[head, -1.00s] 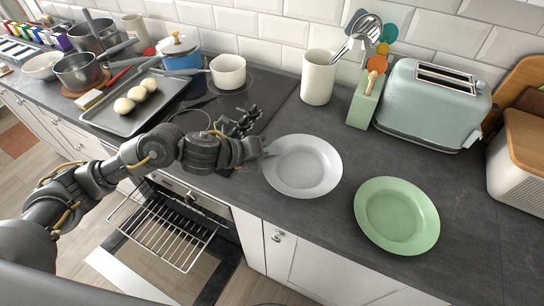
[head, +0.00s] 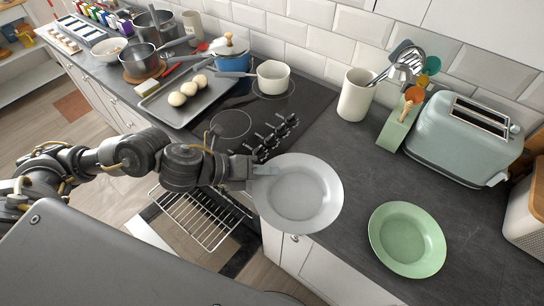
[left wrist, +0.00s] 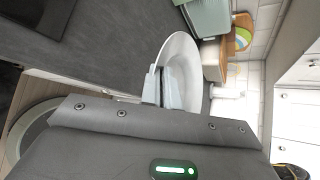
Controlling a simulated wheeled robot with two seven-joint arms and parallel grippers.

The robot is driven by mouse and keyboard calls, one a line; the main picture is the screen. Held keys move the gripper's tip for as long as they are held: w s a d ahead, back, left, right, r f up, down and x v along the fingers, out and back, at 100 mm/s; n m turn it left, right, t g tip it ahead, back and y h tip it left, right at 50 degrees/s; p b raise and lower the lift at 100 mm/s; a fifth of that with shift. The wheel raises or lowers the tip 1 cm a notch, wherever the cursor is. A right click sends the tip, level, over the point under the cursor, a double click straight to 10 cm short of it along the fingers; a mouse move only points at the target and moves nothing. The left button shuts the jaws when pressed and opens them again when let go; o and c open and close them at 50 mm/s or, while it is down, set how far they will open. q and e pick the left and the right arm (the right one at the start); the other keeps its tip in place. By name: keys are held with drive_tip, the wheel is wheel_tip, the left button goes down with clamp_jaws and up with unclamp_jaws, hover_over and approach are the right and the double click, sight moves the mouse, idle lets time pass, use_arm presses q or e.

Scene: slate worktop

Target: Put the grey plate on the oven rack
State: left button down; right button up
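The grey plate (head: 298,194) is held by its left rim in my left gripper (head: 264,171) in the head view. It seems raised off the worktop, near the front edge, and covers part of that edge. The left wrist view shows the plate (left wrist: 180,52) seen nearly edge-on, with the left gripper's fingers (left wrist: 166,90) at its rim. The oven rack (head: 196,222) sticks out of the open oven, below and left of the plate; my left arm hides part of it. My right gripper is not in view.
A green plate (head: 407,240) lies on the worktop to the right. A toaster (head: 462,140), a green utensil block (head: 397,130) and a cream utensil crock (head: 356,95) stand behind. A tray with buns (head: 190,95) and pots are at the left. The open oven door (head: 150,235) is low.

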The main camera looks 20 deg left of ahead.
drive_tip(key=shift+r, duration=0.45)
